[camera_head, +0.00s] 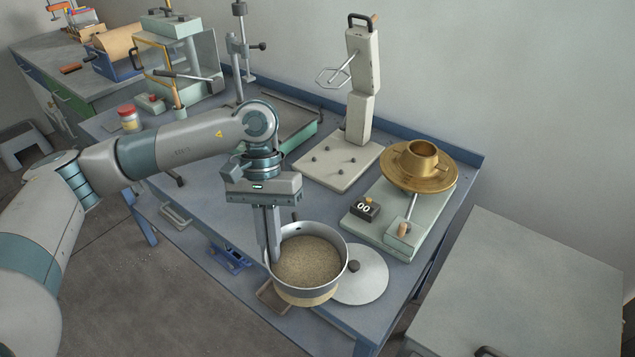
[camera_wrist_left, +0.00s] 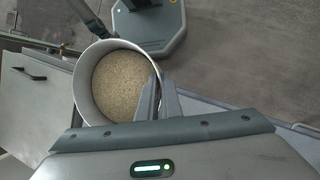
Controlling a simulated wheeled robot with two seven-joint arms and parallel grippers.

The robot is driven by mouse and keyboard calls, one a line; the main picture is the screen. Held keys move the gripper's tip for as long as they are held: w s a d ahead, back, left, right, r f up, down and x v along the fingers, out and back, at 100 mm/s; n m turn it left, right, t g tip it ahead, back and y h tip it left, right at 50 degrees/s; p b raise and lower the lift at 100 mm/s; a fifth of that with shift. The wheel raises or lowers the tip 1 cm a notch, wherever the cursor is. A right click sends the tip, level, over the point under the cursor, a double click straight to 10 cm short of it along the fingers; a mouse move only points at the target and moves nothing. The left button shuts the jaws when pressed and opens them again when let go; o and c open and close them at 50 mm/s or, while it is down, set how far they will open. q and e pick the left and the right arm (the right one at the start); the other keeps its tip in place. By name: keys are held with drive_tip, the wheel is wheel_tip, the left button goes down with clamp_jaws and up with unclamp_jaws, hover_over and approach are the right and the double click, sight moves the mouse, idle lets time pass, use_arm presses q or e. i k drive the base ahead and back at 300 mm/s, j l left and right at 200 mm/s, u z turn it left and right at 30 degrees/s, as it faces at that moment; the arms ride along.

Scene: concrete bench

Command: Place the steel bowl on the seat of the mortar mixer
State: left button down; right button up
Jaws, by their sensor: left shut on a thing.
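The steel bowl (camera_head: 318,230) is near the front edge of the bench, with light brown granular material (camera_head: 308,262) in it. It looks about upright. My left gripper (camera_head: 272,254) points down and is shut on the left part of the rim. The wrist view also shows the bowl (camera_wrist_left: 82,90) and the fingers (camera_wrist_left: 158,98) on its rim. I cannot tell whether the bowl is clear of the bench. The mortar mixer (camera_head: 363,85) stands at the back, a pale column with a wire paddle. Its flat base (camera_head: 335,178) carries several small dark knobs and no bowl.
A round grey lid (camera_head: 364,280) lies right of the bowl. A brass disc device (camera_head: 420,182) stands behind it, with a small black counter (camera_head: 364,210) in front. A green-edged tray (camera_head: 295,128) and a clamp stand (camera_head: 241,50) are left of the mixer.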

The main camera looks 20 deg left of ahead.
sight(328, 157)
drive_tip(key=j+z, duration=0.1)
drive_tip(key=z, duration=0.35)
drive_tip(key=j+z, duration=0.1)
drive_tip(key=z, duration=0.4)
drive_tip(key=k+j+z, duration=0.15)
drive_tip(key=j+z, duration=0.15)
drive_tip(key=k+j+z, duration=0.5)
drive_tip(key=j+z, duration=0.15)
drive_tip(key=k+j, duration=0.55)
drive_tip(key=j, duration=0.15)
drive_tip(key=z, duration=0.05)
